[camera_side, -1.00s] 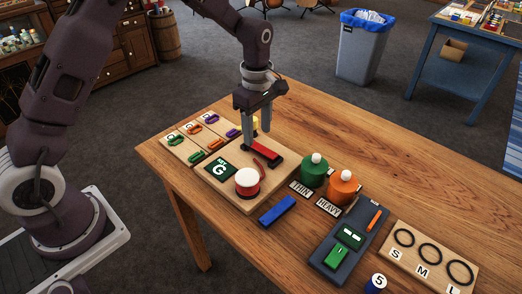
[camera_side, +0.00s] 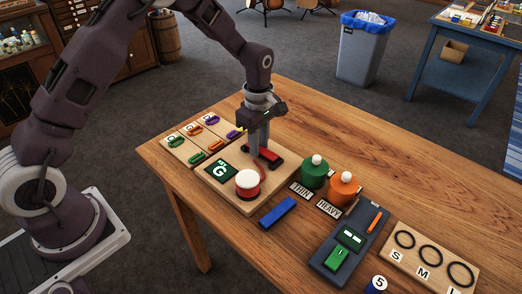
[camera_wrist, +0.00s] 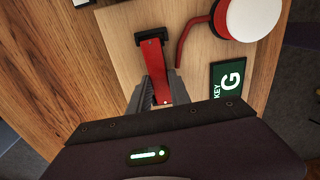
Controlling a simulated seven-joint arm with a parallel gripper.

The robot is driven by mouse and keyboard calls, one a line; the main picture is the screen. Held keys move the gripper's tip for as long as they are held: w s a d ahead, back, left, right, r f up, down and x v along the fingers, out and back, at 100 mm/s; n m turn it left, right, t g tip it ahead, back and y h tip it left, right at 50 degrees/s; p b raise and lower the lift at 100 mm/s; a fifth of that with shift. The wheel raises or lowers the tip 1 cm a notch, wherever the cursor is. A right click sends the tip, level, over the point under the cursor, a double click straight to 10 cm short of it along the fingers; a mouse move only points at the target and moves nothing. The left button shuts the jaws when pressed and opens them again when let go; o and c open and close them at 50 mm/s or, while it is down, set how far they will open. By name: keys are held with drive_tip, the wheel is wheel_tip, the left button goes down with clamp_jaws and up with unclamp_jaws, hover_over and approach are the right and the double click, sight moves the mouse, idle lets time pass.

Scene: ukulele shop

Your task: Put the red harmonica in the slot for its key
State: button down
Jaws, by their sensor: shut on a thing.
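The slot boards (camera_side: 187,152) at the far left carry green, orange and purple pieces and small labels too small to read. I cannot make out which slot is for G.
The round red-and-white piece (camera_side: 247,183) with its curved red tube stands close to my gripper. Green (camera_side: 314,173) and orange (camera_side: 342,189) pots stand to the right. A blue block (camera_side: 277,212) lies in front. The table's back right is clear.

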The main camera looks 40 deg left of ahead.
drive_tip(key=shift+r, duration=0.15)
wheel_tip(320, 180, up, 9)
drive_tip(key=s+a+f, duration=0.1)
drive_tip(key=a, duration=0.5)
drive_tip(key=s+a+f, duration=0.2)
drive_tip(key=a, duration=0.4)
drive_tip(key=s+a+f, duration=0.1)
drive_tip(key=s+a, duration=0.1)
drive_tip(key=a, duration=0.4)
drive_tip(key=shift+a+f, duration=0.1)
drive_tip(key=shift+f, duration=2.35)
drive_tip(key=shift+f, duration=0.75)
drive_tip(key=c, duration=1.1)
unclamp_jaws()
